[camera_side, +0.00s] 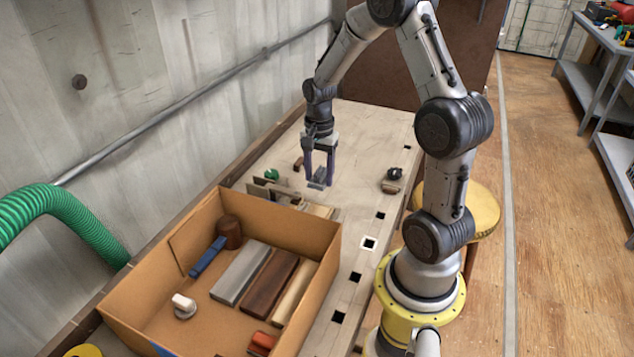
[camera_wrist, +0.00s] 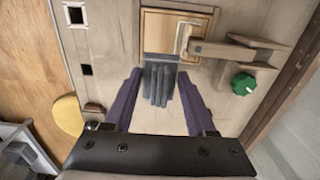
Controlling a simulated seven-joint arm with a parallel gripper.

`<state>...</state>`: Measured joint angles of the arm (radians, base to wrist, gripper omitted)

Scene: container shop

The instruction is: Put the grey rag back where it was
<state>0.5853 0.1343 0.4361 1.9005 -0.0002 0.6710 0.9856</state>
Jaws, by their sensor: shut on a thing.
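The grey rag (camera_side: 317,181) is a small folded grey-blue cloth low over the pale bench top. In the wrist view the rag (camera_wrist: 158,82) lies between the purple fingertips and hangs in folds beside a light wooden board. My gripper (camera_side: 319,172) points down over the bench, past the far end of the cardboard box. It is shut on the rag, with the fingertips on either side of it in the wrist view (camera_wrist: 159,76). I cannot tell whether the rag touches the bench.
The open cardboard box (camera_side: 319,262) holds several blocks, a mallet and a white knob. A small dark object (camera_side: 392,174) sits at the bench's right. The far bench top is clear.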

